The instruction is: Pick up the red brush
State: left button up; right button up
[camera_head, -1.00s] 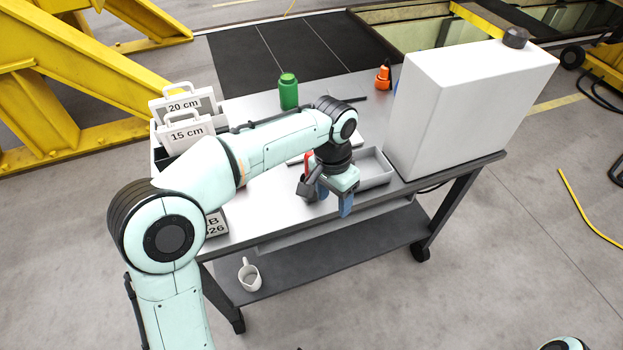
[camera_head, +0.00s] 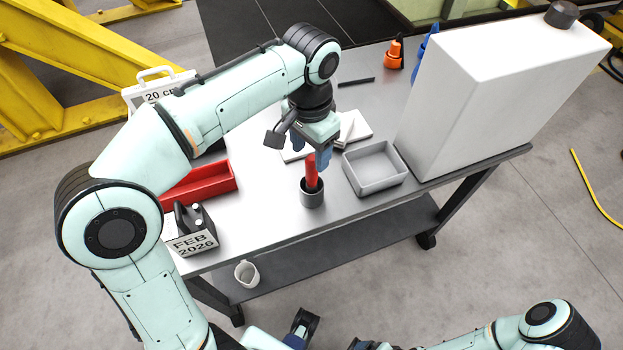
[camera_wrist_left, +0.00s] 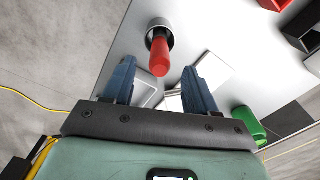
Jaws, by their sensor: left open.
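The red brush (camera_head: 312,172) stands upright in a small dark grey cup (camera_head: 312,198) near the table's front edge. Only its red handle shows; the lower part is hidden in the cup. My left gripper (camera_head: 321,156) is over the table just behind and above the handle. In the left wrist view, the brush (camera_wrist_left: 160,55) shows between the two blue fingers of my left gripper (camera_wrist_left: 158,70), which are apart with nothing held. I cannot tell whether the fingers touch the handle. Part of my right arm shows at the bottom; its gripper's state is unclear.
A grey tray (camera_head: 375,168) lies right of the cup, before a large white box (camera_head: 505,85). A red bin (camera_head: 200,184) and a FEB 2026 calendar block (camera_head: 193,243) are at left. An orange bottle (camera_head: 394,54) stands behind.

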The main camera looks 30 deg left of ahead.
aim_at(311, 171)
pick_arm(q)
notch_tip(311, 171, down, 3)
jog(key=shift+w+r, duration=0.1)
jog(key=shift+r, duration=0.05)
notch_tip(311, 171, down, 5)
jog(key=shift+b, duration=0.75)
grip_shut()
